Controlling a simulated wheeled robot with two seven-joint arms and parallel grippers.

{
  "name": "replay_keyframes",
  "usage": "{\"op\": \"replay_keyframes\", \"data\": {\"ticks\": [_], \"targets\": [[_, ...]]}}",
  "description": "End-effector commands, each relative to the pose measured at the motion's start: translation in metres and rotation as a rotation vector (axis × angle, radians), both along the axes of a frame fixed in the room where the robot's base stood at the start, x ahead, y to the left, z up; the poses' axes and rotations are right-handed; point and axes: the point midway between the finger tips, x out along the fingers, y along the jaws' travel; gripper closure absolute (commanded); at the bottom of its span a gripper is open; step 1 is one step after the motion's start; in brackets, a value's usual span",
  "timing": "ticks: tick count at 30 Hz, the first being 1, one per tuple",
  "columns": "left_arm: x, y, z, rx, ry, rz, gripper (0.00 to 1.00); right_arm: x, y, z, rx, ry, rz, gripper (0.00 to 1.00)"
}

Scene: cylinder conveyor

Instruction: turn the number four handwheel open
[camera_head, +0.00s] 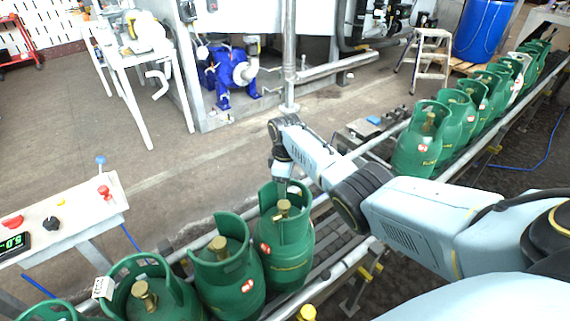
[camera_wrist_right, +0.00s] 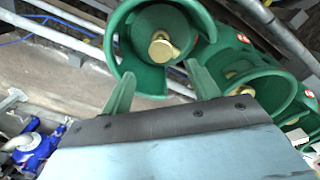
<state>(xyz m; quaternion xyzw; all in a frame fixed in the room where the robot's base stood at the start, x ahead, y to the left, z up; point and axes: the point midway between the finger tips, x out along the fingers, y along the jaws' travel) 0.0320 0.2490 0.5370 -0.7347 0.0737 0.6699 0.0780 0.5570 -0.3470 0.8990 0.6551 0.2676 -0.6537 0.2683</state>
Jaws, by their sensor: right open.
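Green gas cylinders stand in a row on the conveyor, each with a collar around a brass valve. The nearest cylinder to my right gripper (camera_head: 281,181) is the green one (camera_head: 284,245) right of centre in the front group. Its brass handwheel (camera_head: 283,207) shows inside the collar, below the gripper. I cannot read which cylinder is number four. My left gripper is out of view.
The conveyor rail (camera_head: 345,265) runs alongside. A control panel (camera_head: 62,215) with buttons is at left.

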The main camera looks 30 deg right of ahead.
Motion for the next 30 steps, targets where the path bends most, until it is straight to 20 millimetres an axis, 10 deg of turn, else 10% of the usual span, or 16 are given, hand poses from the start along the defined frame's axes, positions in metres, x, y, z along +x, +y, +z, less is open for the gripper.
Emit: {"op": "replay_keyframes", "data": {"ticks": [9,30], "targets": [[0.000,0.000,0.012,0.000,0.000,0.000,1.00,0.000,0.000,0.046,0.000,0.000,0.000,0.40],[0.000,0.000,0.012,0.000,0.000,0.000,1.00,-0.004,0.003,0.045,-0.002,-0.001,-0.003,0.40]]}}
